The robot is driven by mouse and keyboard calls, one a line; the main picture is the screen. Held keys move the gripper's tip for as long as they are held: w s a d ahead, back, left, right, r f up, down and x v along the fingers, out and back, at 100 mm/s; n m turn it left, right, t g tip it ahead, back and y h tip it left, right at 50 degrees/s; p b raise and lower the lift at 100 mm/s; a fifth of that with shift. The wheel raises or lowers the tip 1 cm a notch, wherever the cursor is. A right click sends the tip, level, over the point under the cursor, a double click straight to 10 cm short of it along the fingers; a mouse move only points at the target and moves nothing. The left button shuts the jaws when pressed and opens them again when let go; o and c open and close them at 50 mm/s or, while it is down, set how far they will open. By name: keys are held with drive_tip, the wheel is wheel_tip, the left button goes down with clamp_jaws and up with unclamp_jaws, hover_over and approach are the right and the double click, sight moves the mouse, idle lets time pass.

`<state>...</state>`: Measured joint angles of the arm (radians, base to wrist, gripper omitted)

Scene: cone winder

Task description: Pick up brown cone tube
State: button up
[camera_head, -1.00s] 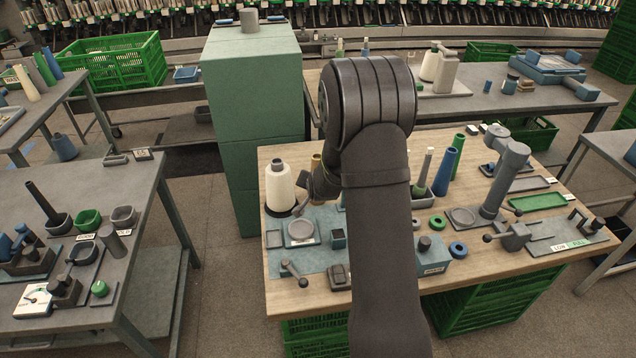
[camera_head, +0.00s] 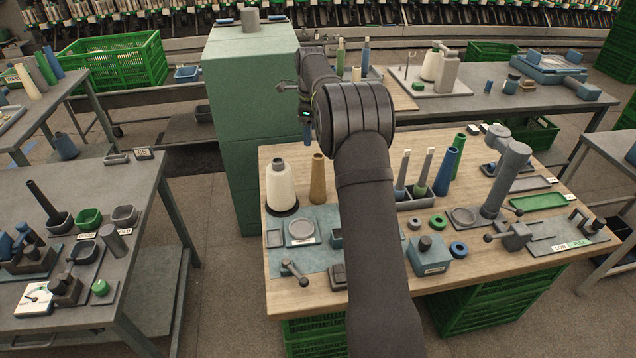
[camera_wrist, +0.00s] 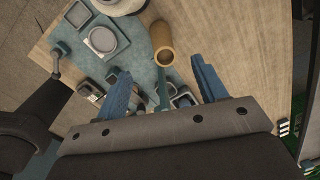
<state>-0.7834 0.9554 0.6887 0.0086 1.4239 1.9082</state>
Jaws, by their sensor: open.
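The brown cone tube (camera_head: 318,180) stands upright on the wooden table, just right of the white yarn cone (camera_head: 280,186). In the wrist view the brown tube (camera_wrist: 161,36) is seen from above with its open top end facing me. My gripper (camera_wrist: 165,80) shows there as two blue fingers spread wide with nothing held between them. The tube is beyond the fingertips, roughly in line with the gap and apart from both fingers. In the head view my arm is raised above the back left of the table, and part of the tabletop is hidden behind it.
A blue mat with a round grey dish (camera_head: 301,232) lies in front of the tube. White-tipped tubes and a blue cone (camera_head: 446,171) stand to the right. A tall green cabinet (camera_head: 251,120) is close on the left. Bare wood lies behind the tube.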

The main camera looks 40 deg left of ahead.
sight(318, 167)
drive_tip(key=f+m, duration=0.1)
drive_tip(key=f, duration=0.4)
drive_tip(key=w+d+f+m, duration=0.1)
drive_tip(key=f, duration=0.4)
drive_tip(key=f+m, duration=0.1)
drive_tip(key=f, duration=0.3)
drive_tip(key=shift+w+d+f+m+h, duration=0.3)
drive_tip(key=shift+w+f, duration=0.1)
drive_tip(key=c, duration=1)
